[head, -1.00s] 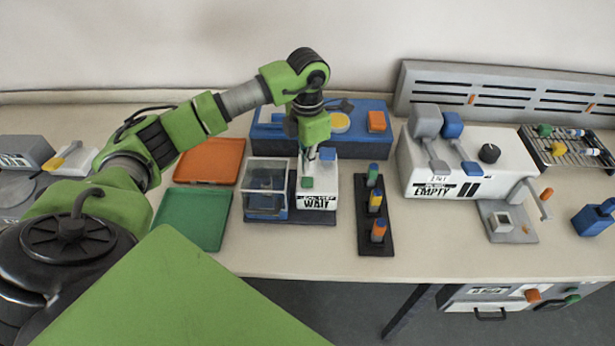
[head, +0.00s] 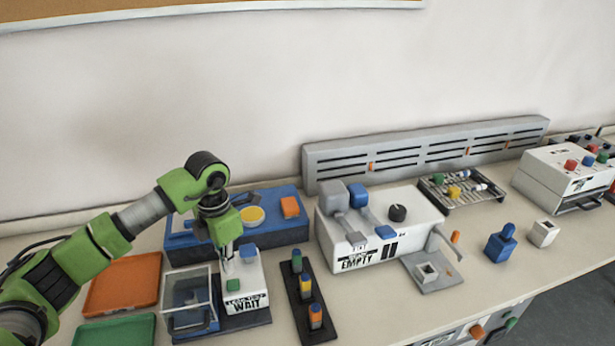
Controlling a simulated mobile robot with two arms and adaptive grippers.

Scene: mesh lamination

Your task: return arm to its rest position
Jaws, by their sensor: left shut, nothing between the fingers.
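My left arm, green and black, comes in from the left and bends down over the bench. My left gripper (head: 227,260) points down at the white box labelled WAIT (head: 252,290), just above and behind its green button (head: 233,284). The gripper is shut with nothing in it. I cannot tell whether its fingertips touch the box. My right gripper is not in view.
A clear-walled box (head: 190,300) stands left of the gripper, and a blue station (head: 270,230) behind it. A black rack (head: 300,290) and a white machine labelled EMPTY (head: 370,250) stand to the right. An orange tray (head: 122,285) and green tray (head: 115,333) lie left.

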